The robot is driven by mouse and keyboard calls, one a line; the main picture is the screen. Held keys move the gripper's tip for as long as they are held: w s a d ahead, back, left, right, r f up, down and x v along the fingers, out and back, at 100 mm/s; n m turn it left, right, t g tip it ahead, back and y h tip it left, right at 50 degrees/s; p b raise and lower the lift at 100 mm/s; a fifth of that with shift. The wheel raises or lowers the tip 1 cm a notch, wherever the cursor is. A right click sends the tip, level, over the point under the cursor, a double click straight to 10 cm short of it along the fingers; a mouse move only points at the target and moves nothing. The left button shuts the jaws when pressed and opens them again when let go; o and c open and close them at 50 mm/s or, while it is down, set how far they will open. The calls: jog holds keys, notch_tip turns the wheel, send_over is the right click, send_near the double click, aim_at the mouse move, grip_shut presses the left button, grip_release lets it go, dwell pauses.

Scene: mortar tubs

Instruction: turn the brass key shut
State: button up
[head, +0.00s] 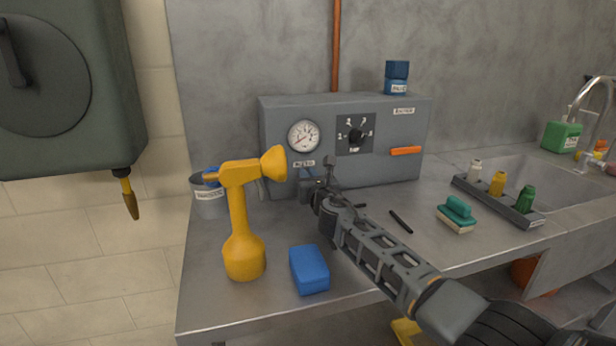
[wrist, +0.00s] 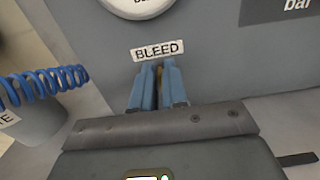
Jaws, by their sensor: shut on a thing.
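The brass key (wrist: 159,75) shows as a thin sliver between my fingertips in the wrist view, just under the BLEED label (wrist: 158,50) on the grey panel. Most of it is hidden by the fingers, so its turn angle cannot be told. My gripper (wrist: 158,88) is shut on it, with one blue finger on each side. In the head view my gripper (head: 312,182) is at the lower left front of the grey control box (head: 372,170), below the gauge (head: 304,136); the key is hidden there.
An orange handle (head: 405,151) is on the box. A green brush (head: 457,213) and bottle tray (head: 500,203) lie right.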

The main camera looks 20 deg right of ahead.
jog(key=shift+f+m, duration=0.1)
jog(key=shift+m, duration=0.3)
grip_shut()
jog(key=m, duration=0.2)
jog(key=m+b, duration=0.1)
jog(key=shift+d+m, duration=0.25)
jog(key=shift+m, duration=0.15)
jog(key=m, duration=0.2)
jog(key=m+b, duration=0.1)
jog(key=m, duration=0.1)
jog(key=shift+d+f, duration=0.2)
jog(key=m, duration=0.3)
jog(key=m+b, duration=0.1)
jog(key=m, duration=0.1)
jog(key=shift+d+f, duration=0.15)
jog(key=shift+f, duration=0.1)
jog(key=shift+f+m+b, duration=0.2)
jog(key=shift+m+b, duration=0.35)
jog(key=shift+m, duration=1.45)
jog(key=o, duration=0.7)
grip_release()
jog(key=shift+c, duration=0.2)
